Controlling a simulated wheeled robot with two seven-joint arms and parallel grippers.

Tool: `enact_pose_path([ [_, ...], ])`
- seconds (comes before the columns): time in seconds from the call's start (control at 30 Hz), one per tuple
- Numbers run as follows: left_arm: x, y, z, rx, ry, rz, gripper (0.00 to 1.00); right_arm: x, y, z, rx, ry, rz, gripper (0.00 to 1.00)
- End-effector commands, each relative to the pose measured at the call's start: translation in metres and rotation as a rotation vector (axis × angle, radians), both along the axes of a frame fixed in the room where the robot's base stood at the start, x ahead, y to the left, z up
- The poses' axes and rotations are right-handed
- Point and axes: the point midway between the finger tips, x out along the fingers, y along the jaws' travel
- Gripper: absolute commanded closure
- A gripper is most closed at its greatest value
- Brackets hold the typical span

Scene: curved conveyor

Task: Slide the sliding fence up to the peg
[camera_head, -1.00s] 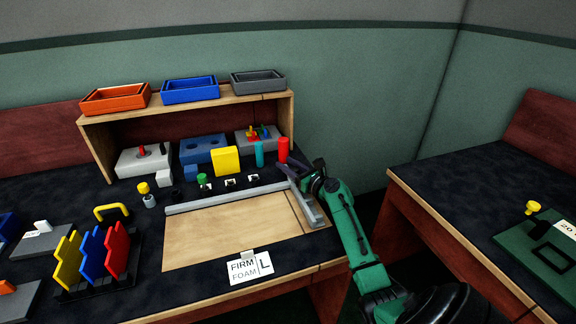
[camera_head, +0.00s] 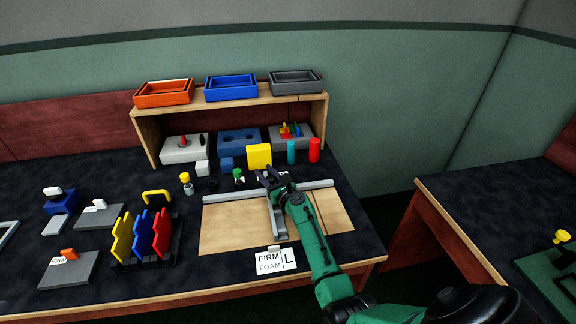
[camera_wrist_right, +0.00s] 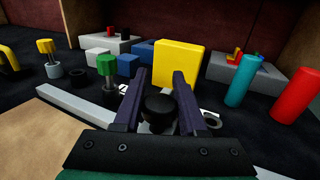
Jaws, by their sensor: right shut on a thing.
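The grey sliding fence (camera_head: 279,224) lies across the wooden board (camera_head: 231,225) and meets the grey rail (camera_head: 318,186) along the board's back edge. It sits near the middle of the board. My right gripper (camera_head: 270,178) is at its back end, and my green arm covers part of it. In the right wrist view, my right gripper (camera_wrist_right: 159,92) is shut on a round black knob (camera_wrist_right: 157,109) between its fingers. I cannot make out the peg. My left gripper is not in view.
A yellow block (camera_head: 259,156), a teal cylinder (camera_head: 291,151), a red cylinder (camera_head: 314,150) and a green-topped piece (camera_head: 238,176) stand behind the rail. A card (camera_head: 276,263) lies at the board's front edge. The board left of the fence looks clear.

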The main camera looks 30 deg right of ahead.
Motion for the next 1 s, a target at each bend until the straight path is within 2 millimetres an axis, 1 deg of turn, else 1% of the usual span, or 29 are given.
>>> enact_pose_path([
  [0.03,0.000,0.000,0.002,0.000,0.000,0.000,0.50,0.003,0.012,0.000,0.003,0.002,0.007,1.00],
  [0.2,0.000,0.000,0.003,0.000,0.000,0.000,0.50,0.010,0.030,-0.001,0.001,0.001,0.006,1.00],
  [0.33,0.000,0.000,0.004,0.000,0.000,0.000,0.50,0.011,0.035,-0.002,0.001,0.002,0.005,1.00],
  [0.63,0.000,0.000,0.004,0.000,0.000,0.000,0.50,0.011,0.035,-0.002,0.002,0.003,0.005,1.00],
  [0.67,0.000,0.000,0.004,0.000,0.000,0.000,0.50,0.011,0.035,-0.002,0.002,0.003,0.005,0.56],
  [0.7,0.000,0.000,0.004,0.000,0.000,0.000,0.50,0.011,0.035,-0.002,0.002,0.003,0.004,0.40],
  [0.73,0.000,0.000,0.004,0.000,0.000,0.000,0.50,0.011,0.035,-0.002,0.002,0.003,0.004,0.30],
  [1.0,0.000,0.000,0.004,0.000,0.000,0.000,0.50,0.011,0.034,-0.001,0.000,0.001,0.002,0.30],
])
